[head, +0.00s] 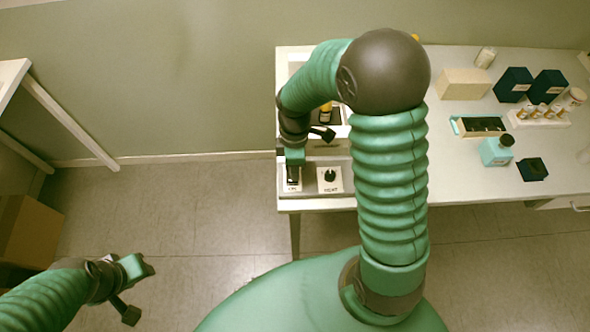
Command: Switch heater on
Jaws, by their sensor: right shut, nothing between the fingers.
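The heater's front panel (312,190) lies along the table's left front corner. It carries a dark round knob (330,176) on a white plate labelled HEAT. To its left is a white switch plate (292,187) with a small label that I cannot read for certain. My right gripper (292,172) is shut and empty, pointing down at this switch plate. It covers most of the switch, so I cannot tell the switch's position or whether the fingertips touch it. My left gripper (142,268) hangs over the floor at the lower left, far from the heater. Its fingers are unclear.
Behind the panel, an amber bottle (326,113) is partly hidden by my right arm. The floor at left is mostly clear.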

